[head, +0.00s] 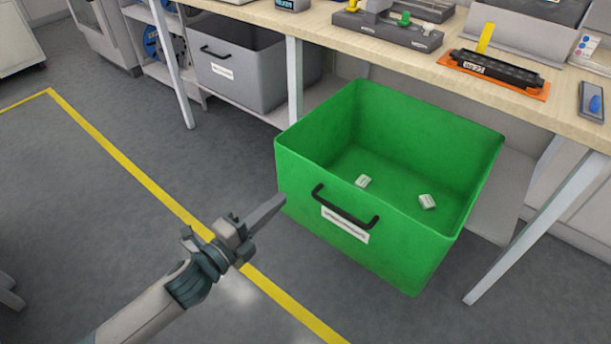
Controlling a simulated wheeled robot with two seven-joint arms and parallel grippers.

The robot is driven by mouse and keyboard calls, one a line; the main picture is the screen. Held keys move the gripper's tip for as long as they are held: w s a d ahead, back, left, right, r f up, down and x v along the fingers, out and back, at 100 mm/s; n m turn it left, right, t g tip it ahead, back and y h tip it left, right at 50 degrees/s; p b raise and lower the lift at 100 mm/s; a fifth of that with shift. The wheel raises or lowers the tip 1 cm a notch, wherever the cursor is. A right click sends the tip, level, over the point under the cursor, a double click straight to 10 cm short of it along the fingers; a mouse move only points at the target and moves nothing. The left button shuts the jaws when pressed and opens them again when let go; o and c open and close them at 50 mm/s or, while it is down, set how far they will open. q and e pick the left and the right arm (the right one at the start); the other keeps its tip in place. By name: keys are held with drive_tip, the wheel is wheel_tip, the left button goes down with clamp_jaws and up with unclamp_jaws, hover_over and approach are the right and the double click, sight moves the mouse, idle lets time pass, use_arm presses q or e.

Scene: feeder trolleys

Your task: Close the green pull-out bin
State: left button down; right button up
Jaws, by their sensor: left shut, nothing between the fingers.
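The green pull-out bin (355,187) is pulled out from under the wooden workbench and stands open. It has a black handle (345,206) and a white label on its front wall. My left gripper (279,200) is shut and empty, to the left of the bin's front and handle. Its fingertips appear close to the bin's left front corner; I cannot tell whether they touch. My right gripper is not in view.
A grey bin (240,75) sits on the lower shelf to the left. The workbench (330,30) carries fixtures and trays above the green bin. Bench legs (540,225) stand to the right and left of it. Floor with a yellow line (130,134) is clear at left.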

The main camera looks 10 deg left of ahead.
use_arm(q)
approach(315, 168)
drive_tip(key=x, duration=0.5)
drive_tip(key=shift+w, duration=0.15)
drive_tip(key=shift+w+d+b, duration=0.3)
drive_tip(key=shift+w, duration=0.2)
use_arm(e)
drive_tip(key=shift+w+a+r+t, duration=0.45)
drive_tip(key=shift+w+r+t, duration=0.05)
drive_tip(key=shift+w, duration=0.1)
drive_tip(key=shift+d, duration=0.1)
